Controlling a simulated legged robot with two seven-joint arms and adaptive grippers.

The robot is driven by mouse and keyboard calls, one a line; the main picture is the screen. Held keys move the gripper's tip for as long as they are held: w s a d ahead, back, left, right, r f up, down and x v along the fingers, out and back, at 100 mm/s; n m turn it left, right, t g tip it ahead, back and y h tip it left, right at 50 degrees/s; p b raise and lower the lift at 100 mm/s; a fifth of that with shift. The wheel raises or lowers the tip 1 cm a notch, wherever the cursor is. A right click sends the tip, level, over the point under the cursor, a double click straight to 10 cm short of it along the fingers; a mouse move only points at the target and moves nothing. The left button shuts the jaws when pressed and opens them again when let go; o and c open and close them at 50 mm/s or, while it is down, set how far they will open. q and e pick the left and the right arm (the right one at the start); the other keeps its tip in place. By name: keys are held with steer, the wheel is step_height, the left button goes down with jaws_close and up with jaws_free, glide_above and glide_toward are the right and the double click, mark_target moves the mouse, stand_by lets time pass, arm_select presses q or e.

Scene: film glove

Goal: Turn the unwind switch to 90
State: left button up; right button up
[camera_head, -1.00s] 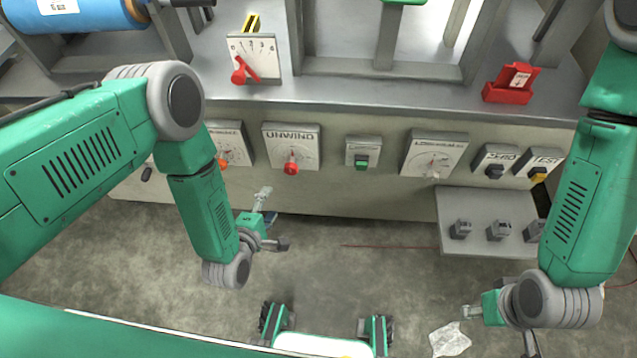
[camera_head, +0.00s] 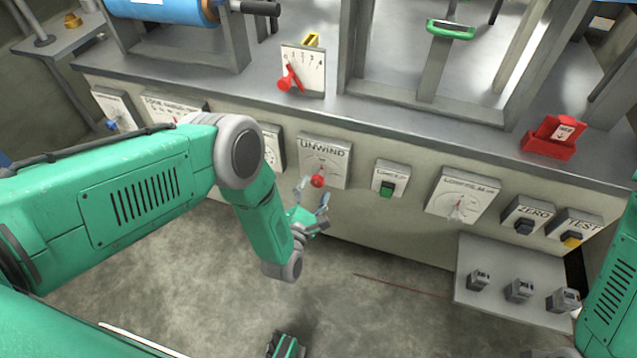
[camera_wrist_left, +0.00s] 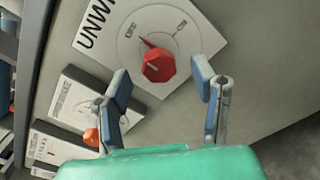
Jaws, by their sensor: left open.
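The unwind switch is a red knob (camera_head: 317,181) on a white plate (camera_head: 338,155) marked UNWIND, on the cabinet's front. In the left wrist view the knob (camera_wrist_left: 158,66) has a red pointer aimed up and left, near the OFF marking. My left gripper (camera_head: 315,193) is open and empty just in front of the knob. In the left wrist view its fingertips (camera_wrist_left: 162,80) stand apart, one to either side of and below the knob, with no clear contact. My right arm shows at the right edge; its gripper is out of view.
A green button (camera_head: 386,189) sits right of the unwind plate, then a dial plate (camera_head: 462,195), the ZERO switch (camera_head: 525,225) and the TEST switch (camera_head: 573,238). A low grey shelf (camera_head: 470,262) with several small blocks juts out at the lower right.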

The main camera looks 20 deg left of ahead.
mark_target(318, 185)
arm_select(q)
steer(key=w, duration=0.3)
steer(key=shift+w+d+b, duration=0.15)
steer(key=shift+d+b, duration=0.1)
steer(key=shift+b, duration=0.05)
steer(key=shift+w+a, duration=0.2)
steer(key=shift+a, duration=0.15)
steer(key=shift+d, duration=0.15)
jaws_close()
steer(key=c, duration=1.2)
jaws_free()
